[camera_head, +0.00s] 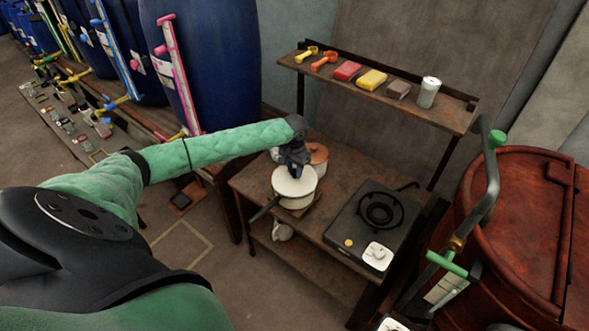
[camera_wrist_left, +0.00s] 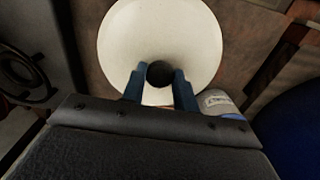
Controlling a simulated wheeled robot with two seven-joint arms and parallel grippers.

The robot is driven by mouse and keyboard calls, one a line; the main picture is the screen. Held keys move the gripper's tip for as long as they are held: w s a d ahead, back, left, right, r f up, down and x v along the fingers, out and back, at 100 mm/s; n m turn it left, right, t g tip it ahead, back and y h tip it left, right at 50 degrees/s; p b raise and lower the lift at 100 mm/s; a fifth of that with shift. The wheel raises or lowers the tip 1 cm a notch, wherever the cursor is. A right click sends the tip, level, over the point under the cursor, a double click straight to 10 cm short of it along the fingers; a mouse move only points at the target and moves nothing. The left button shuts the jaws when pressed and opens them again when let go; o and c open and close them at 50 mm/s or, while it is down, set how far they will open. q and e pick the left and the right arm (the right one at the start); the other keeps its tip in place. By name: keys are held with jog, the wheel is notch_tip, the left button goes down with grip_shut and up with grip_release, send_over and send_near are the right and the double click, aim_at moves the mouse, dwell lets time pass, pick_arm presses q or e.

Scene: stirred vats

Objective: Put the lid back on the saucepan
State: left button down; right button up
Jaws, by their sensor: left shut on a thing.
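The white saucepan (camera_head: 297,203) with a dark handle (camera_head: 264,210) stands on the left part of the brown table. Its pale round lid (camera_head: 287,184) is over the pan's mouth; I cannot tell whether it rests on the rim or hangs just above it. My left gripper (camera_head: 292,168) reaches down over the lid. In the left wrist view the blue fingers (camera_wrist_left: 159,88) are shut on the lid's black knob (camera_wrist_left: 160,73), with the cream lid (camera_wrist_left: 158,30) spread beyond them. The pan is mostly hidden there by the lid. My right gripper is not in view.
A dark hotplate (camera_head: 370,222) sits to the right. A shelf (camera_head: 440,112) with coloured blocks and a canister (camera_head: 428,92) overhangs the table's back. A red-brown vat (camera_head: 525,220) stands at right.

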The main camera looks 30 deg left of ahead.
pick_arm(q)
jog(key=shift+p, duration=0.45)
dwell(0.3)
dwell(0.3)
jog(key=c, duration=0.5)
grip_release()
jog(key=shift+r+p, duration=1.2)
jog(key=shift+r, duration=0.05)
jog(key=shift+r+p, duration=0.6)
jog(key=shift+r, duration=1.65)
